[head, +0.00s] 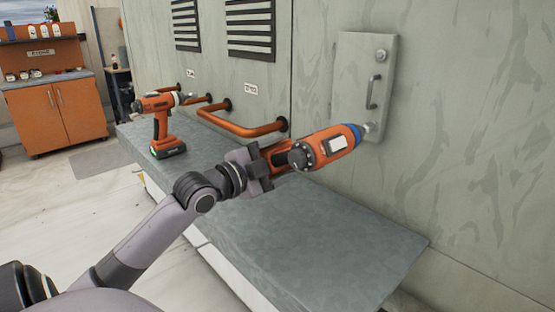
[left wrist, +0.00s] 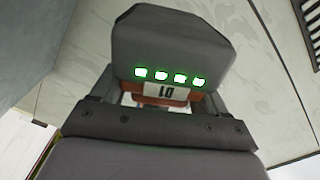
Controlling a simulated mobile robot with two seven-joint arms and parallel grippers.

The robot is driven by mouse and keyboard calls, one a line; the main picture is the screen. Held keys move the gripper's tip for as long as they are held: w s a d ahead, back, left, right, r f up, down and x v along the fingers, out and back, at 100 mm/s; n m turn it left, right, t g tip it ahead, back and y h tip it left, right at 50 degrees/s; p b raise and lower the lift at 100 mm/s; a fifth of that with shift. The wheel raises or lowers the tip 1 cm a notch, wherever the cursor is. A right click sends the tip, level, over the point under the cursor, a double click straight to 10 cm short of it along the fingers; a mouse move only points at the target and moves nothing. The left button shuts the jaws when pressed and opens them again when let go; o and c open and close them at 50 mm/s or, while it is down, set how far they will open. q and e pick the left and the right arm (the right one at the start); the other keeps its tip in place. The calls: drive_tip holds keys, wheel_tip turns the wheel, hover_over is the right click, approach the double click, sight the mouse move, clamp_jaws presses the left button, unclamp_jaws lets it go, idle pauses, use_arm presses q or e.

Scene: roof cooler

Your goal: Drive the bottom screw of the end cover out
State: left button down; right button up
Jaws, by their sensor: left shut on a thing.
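The end cover (head: 350,85) is a pale grey upright plate on the wall, with a handle (head: 373,92) and a top screw (head: 381,55). My left gripper (head: 264,164) is shut on an orange power driver (head: 318,150) with a blue ring. The driver's nose points right at the bottom screw (head: 370,127), low on the cover. The nose is at or very near the screw; I cannot tell whether it touches. In the left wrist view the driver's dark base (left wrist: 170,45) shows lit green lights and a label, above my gripper (left wrist: 160,120). My right gripper is not in view.
A second orange drill (head: 160,120) stands on the grey bench (head: 330,230). Orange pipes (head: 245,128) run along the wall behind it. An orange cabinet (head: 57,115) stands at the far left. The bench's right part is clear.

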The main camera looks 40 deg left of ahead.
use_arm(q)
drive_tip(key=shift+w+r, duration=0.3)
drive_tip(key=shift+w, duration=0.35)
idle(0.8)
drive_tip(key=shift+s+r+p, duration=0.1)
drive_tip(key=shift+s+p, duration=0.1)
drive_tip(key=shift+p, duration=0.8)
idle(0.9)
drive_tip(key=shift+s, duration=1.25)
drive_tip(key=shift+s+a+p, duration=0.15)
drive_tip(key=shift+s+p, duration=0.55)
drive_tip(key=shift+s, duration=1.45)
